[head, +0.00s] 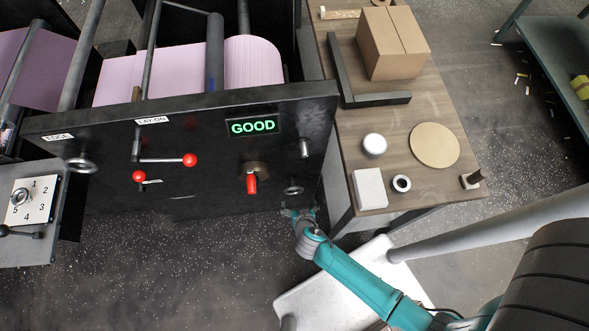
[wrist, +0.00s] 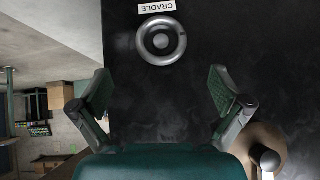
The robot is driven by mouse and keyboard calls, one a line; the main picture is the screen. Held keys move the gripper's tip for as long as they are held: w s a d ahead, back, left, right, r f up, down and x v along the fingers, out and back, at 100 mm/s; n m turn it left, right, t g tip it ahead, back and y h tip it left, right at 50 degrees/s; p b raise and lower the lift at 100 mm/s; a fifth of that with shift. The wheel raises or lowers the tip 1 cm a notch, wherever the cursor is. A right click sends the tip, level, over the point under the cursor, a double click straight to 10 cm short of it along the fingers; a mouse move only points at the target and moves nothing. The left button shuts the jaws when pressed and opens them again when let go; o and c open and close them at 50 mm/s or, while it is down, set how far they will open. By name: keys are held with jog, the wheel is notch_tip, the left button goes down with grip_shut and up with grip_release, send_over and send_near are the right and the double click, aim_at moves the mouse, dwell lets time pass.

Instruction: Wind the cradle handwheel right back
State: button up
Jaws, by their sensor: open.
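The cradle handwheel (wrist: 161,40) is a grey ring with a round hub on the black panel. In the wrist view it sits near the top, beside an upside-down CRADLE label (wrist: 143,5). In the head view a small grey wheel low on the panel's right part (head: 293,190) appears to be the same one. My gripper (wrist: 161,88) is open and empty, its two fingers spread wide. The wheel lies beyond the fingertips, apart from them, roughly centred between them sideways. In the head view my gripper (head: 301,214) is just below the wheel, small and partly unclear.
The panel carries a lit GOOD display (head: 253,127), a red handle (head: 251,184), red-knobbed levers (head: 190,160) and another wheel under EDGE (head: 81,165). A wooden table (head: 400,112) with a cardboard box (head: 391,43) stands right. In the wrist view, a brown disc with a grey knob (wrist: 267,158) is near the right finger.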

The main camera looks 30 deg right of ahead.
aim_at(294, 192)
jog(key=x, duration=1)
jog(key=shift+w, duration=0.35)
jog(key=c, duration=1)
